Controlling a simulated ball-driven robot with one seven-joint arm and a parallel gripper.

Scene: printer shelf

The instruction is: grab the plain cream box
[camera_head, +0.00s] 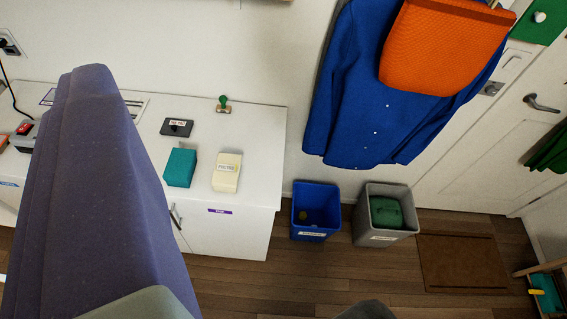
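A cream box (227,172) sits on top of the white cabinet (252,135), near its front right part. I see no other cream box. My gripper is not in view, so I cannot tell its state or whether it holds anything.
A black stamp pad (176,128) and a green-handled stamp (223,104) lie behind the boxes. A blue bin (315,209) and a grey bin (384,214) stand right of the cabinet. A large purple shape (95,200) close to the camera hides the cabinet's left part.

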